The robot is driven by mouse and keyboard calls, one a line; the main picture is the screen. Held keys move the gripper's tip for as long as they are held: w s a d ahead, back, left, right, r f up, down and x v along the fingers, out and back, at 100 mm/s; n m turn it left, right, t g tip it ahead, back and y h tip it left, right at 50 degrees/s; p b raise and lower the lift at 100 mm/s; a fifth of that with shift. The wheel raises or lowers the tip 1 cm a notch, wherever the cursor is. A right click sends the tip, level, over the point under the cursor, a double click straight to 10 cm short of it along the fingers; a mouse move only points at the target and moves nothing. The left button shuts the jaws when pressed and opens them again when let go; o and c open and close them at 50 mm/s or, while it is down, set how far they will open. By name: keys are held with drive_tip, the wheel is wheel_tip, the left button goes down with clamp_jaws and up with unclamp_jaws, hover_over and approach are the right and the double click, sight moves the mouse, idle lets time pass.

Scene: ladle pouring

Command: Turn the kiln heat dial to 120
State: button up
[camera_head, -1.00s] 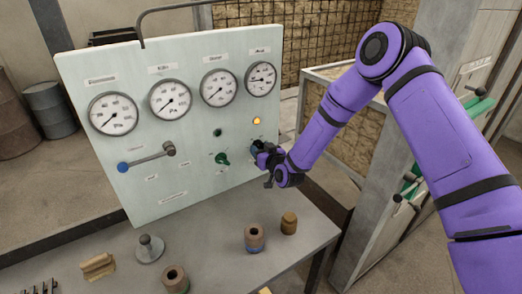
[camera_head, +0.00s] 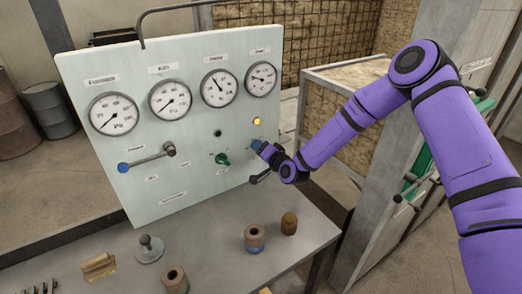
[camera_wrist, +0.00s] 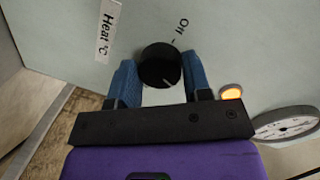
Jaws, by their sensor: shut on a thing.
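The heat dial (camera_wrist: 158,65) is a round black knob on the pale panel (camera_head: 150,60), with a white pointer line on its face. In the wrist view, a "Heat °C" label (camera_wrist: 108,30) is to its left and an "Off" mark (camera_wrist: 181,28) above it. My gripper (camera_wrist: 158,78) is shut on the dial, one blue finger on each side. The number scale is not readable, so the setting cannot be told. In the head view my gripper (camera_head: 258,147) is at the panel's lower right and hides the dial.
An orange lamp (camera_head: 256,121) glows just above my gripper. A green knob (camera_head: 222,159) and a blue-tipped lever (camera_head: 147,158) are to the left. Several gauges line the panel's top. Brown cylinders (camera_head: 254,239) stand on the grey bench (camera_head: 215,225) below.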

drive_tip(key=shift+m, duration=0.9)
drive_tip(key=o, duration=0.9)
drive_tip(key=shift+s+d, duration=0.1)
drive_tip(key=v, duration=1)
drive_tip(key=shift+s+d, duration=0.1)
drive_tip(key=shift+d, duration=0.2)
